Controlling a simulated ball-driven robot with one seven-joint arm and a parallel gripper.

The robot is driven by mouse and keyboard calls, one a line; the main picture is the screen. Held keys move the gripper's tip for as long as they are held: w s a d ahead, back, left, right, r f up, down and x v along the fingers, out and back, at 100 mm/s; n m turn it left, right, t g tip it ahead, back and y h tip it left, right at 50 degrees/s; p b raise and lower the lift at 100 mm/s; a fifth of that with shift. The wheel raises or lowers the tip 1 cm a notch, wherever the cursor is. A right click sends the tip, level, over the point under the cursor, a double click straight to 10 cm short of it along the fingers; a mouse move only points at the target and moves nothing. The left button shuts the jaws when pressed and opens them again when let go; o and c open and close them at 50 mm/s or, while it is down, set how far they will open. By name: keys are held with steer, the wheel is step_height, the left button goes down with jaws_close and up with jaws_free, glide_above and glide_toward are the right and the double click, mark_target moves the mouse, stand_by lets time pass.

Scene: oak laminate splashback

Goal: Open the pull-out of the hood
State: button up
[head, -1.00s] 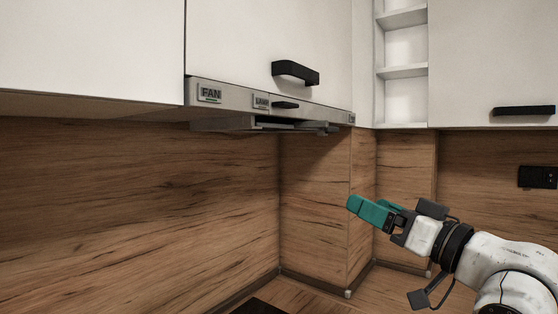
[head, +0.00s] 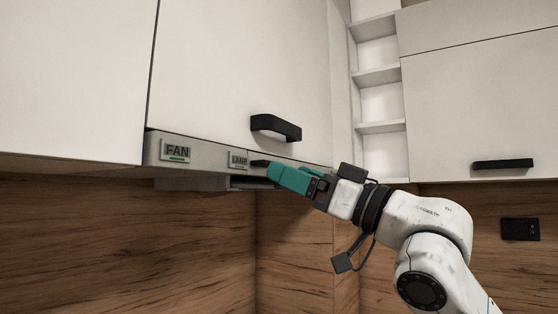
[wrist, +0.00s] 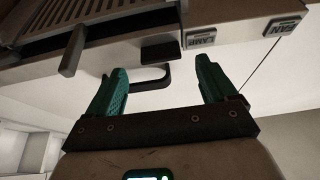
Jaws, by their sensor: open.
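The hood (head: 205,157) is a thin grey metal strip under the white wall cabinet, with a FAN button (head: 175,150) and a LAMP button (head: 238,160). Its small black pull handle (head: 260,163) is mostly hidden behind my gripper (head: 273,172) in the head view. In the wrist view the handle (wrist: 160,52) shows on the hood's front edge, just beyond and between the fingertips of my gripper (wrist: 161,64). The teal fingers are open with nothing between them, and appear apart from the handle. The pull-out's front looks flush with the hood.
A larger black cabinet door handle (head: 276,128) sits just above the hood; it also shows behind the fingers in the wrist view (wrist: 152,84). Vented filter slats (wrist: 75,20) line the hood's underside. Open shelves (head: 378,75) stand to the right. Space below the hood is clear.

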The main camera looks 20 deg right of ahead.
steer(key=shift+p+x, duration=0.45)
steer(key=shift+x, duration=1.5)
steer(key=c, duration=1.5)
steer(key=s+d+b, duration=0.3)
steer(key=s+d, duration=0.5)
steer(key=s, duration=0.3)
steer(key=shift+s+d, duration=0.25)
steer(key=shift+s, duration=0.1)
steer(key=o, duration=1.5)
steer(key=b+v, duration=0.3)
steer(key=v, duration=0.7)
steer(key=shift+s+d+f, duration=0.2)
steer(key=shift+s, duration=0.05)
